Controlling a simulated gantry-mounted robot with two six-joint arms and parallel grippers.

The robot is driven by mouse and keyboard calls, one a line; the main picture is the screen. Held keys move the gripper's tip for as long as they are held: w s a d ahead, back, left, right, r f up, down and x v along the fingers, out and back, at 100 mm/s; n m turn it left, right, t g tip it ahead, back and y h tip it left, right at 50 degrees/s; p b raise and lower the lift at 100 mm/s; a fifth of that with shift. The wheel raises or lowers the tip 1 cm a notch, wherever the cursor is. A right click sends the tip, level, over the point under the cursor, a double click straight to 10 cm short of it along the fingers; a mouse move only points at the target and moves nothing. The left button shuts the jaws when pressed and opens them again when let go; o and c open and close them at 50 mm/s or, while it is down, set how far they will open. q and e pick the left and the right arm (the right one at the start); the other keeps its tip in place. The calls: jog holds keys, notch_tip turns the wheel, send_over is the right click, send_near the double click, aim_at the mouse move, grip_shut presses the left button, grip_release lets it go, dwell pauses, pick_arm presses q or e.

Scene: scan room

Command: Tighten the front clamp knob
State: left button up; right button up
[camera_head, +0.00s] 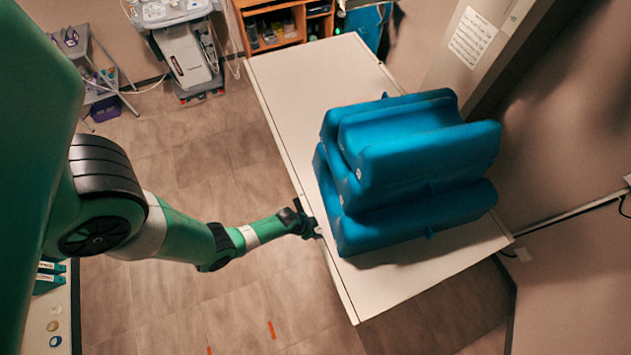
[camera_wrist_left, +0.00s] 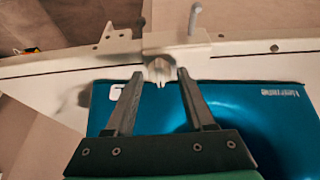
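A pale clamp (camera_wrist_left: 175,42) sits on the edge of the white table in the left wrist view, with a post sticking up from it. A small light knob (camera_wrist_left: 159,71) shows at its lower side. My left gripper (camera_wrist_left: 160,77) is open, with one fingertip on each side of the knob; small gaps show between fingers and knob. In the head view my left gripper (camera_head: 311,223) is at the table's left edge, beside the blue cushion stack (camera_head: 420,150). The clamp is too small and covered to make out there. My right gripper is not in view.
The white table (camera_head: 300,90) carries the stacked blue cushions, close to the gripper's right. A blue cushion surface (camera_wrist_left: 260,115) also fills the lower wrist view. A wheeled machine (camera_head: 185,55) and wooden shelf (camera_head: 285,25) stand at the back. The floor left of the table is clear.

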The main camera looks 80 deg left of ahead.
pick_arm(q)
grip_shut()
